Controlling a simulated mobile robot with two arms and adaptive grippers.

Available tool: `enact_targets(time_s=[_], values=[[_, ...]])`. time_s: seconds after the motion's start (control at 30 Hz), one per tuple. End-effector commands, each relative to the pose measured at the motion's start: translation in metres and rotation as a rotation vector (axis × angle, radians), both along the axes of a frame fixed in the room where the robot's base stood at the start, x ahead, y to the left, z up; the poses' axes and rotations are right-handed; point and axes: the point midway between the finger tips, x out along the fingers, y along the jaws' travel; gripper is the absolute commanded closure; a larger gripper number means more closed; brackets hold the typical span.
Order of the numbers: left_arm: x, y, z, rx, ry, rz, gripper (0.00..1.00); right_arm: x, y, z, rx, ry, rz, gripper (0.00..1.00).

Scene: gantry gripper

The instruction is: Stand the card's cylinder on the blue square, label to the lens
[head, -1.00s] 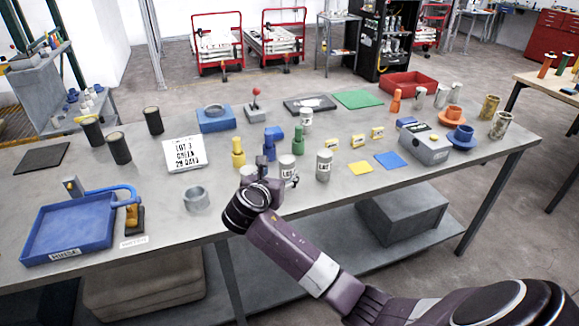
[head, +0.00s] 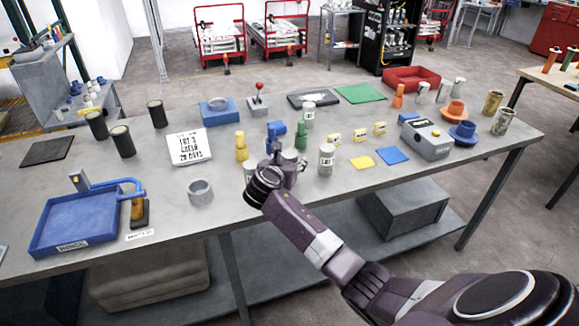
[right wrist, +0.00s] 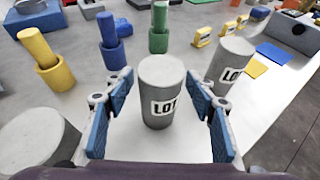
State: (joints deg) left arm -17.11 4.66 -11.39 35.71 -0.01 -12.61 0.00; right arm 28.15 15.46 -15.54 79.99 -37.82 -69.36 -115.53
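The card (head: 190,147) stands at the left middle; it seems to read LOT 3, GREEN, 28 DAYS. A grey cylinder with a LOT label (right wrist: 160,95) stands upright between the fingers of my right gripper (right wrist: 160,98), with gaps at both sides. The right gripper is open; in the head view it (head: 282,157) largely hides this cylinder. A second LOT cylinder (head: 326,160) stands just right; it also shows in the right wrist view (right wrist: 232,62). A third (head: 308,113) stands farther back. The blue square (head: 392,155) lies bare at the right. My left gripper is out of view.
Yellow (right wrist: 45,62), blue (right wrist: 110,45) and green (right wrist: 159,28) pegs stand behind the cylinders. A yellow square (head: 361,163) lies beside the blue one. A grey box (head: 428,140) stands right of them.

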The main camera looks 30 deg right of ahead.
Motion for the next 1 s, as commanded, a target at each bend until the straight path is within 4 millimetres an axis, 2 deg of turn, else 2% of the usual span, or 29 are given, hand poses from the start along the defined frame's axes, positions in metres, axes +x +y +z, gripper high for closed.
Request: enact_targets(time_s=[0.07, 0.43, 0.77, 0.87, 1.0], values=[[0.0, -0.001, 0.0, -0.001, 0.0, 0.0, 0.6, 0.0, 0.0, 0.0, 0.0, 0.0, 0.0, 0.6], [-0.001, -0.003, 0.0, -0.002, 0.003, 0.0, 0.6, 0.0, 0.0, 0.0, 0.0, 0.0, 0.0, 1.0], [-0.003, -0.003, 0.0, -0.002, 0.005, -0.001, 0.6, 0.001, 0.0, 0.004, -0.001, -0.004, 0.0, 1.0], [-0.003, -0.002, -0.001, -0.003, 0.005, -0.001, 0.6, 0.001, 0.0, 0.01, -0.002, -0.006, 0.0, 1.0], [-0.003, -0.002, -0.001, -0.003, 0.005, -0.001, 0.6, 0.001, -0.001, 0.028, -0.002, -0.009, 0.0, 1.0]])
